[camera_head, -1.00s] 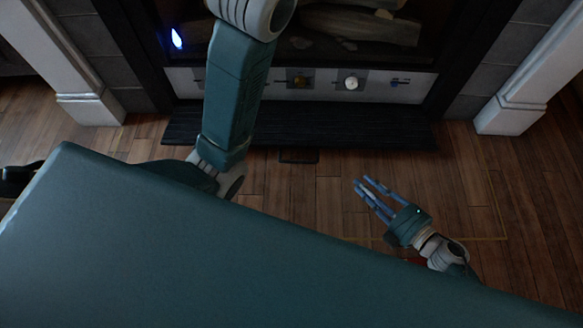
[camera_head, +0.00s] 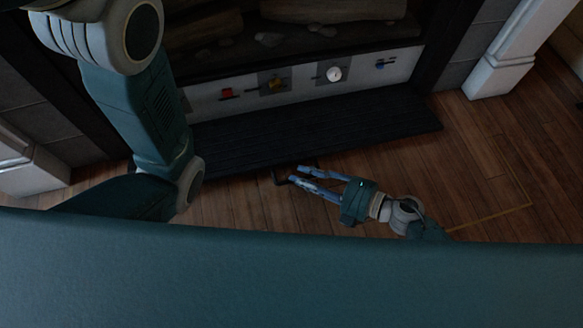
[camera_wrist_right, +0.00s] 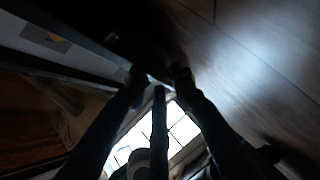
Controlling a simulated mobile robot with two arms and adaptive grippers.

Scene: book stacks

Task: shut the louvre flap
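The louvre flap (camera_head: 310,125) is a dark slatted panel, lowered out from the base of the fireplace front. A small dark handle (camera_head: 279,176) sticks out at its lower edge. My right gripper (camera_head: 296,175) is low by this handle, with its blue-grey fingers pointing left and apart. In the right wrist view its dark fingertips (camera_wrist_right: 157,74) also stand apart; that view is too dark to tell whether they touch the handle. A left arm link shows at left in the head view, but my left gripper is out of view.
Above the flap, a pale control strip (camera_head: 350,72) carries a red switch (camera_head: 227,94), a brass piece (camera_head: 275,84), a white knob (camera_head: 334,74) and a blue piece (camera_head: 381,64). A white pillar (camera_head: 503,58) stands at right. The wooden floor (camera_head: 490,180) is clear at right.

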